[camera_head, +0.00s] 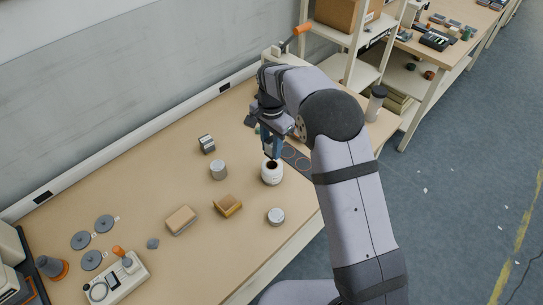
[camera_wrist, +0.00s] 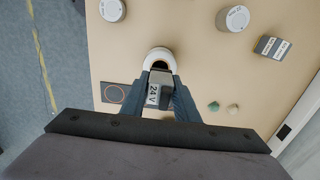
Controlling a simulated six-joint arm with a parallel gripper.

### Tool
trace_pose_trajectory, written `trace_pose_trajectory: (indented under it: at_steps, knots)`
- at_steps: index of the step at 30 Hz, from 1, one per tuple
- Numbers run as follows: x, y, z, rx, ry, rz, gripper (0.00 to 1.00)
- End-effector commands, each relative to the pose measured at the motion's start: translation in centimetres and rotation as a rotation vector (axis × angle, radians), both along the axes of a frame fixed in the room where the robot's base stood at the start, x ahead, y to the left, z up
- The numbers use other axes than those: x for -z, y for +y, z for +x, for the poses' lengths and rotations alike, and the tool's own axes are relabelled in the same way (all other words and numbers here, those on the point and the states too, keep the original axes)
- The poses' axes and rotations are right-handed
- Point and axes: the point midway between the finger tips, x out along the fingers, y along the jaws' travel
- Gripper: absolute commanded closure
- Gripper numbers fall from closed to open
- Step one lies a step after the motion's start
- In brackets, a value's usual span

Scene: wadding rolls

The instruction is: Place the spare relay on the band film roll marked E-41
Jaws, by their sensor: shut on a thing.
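My gripper (camera_wrist: 160,98) is shut on the spare relay (camera_wrist: 154,96), a small grey block with a "24 V" label. In the head view my gripper (camera_head: 270,153) is low over a white round pot-like thing (camera_head: 271,176) with a dark opening, which shows just beyond the fingertips in the wrist view (camera_wrist: 158,53). I cannot tell whether the relay touches it. Two grey-white rolls stand apart, one left (camera_head: 218,171) and one in front (camera_head: 275,216). Their tops carry labels in the wrist view (camera_wrist: 235,17) (camera_wrist: 112,9), too small to read, so I cannot tell which is E-41.
A small dark block with white labels (camera_head: 207,144) stands behind the left roll. A tan block (camera_head: 181,220) and an open wooden box (camera_head: 228,206) lie in front. A dark mat with circles (camera_head: 296,158) is at right. Grey discs (camera_head: 81,240) and a device (camera_head: 118,279) stand left.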

Motion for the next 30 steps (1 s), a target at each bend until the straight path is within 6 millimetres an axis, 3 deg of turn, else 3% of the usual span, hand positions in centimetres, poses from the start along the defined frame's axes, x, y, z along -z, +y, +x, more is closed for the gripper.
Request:
trace_pose_trajectory:
  at_steps: [11, 21, 30]
  knots:
    - [1.8, 0.0, 0.0, 0.0, 0.0, 0.0, 0.95]
    - [5.0, 0.0, 0.0, 0.0, 0.0, 0.0, 0.95]
    - [5.3, 0.0, 0.0, 0.0, -0.001, 0.0, 0.95]
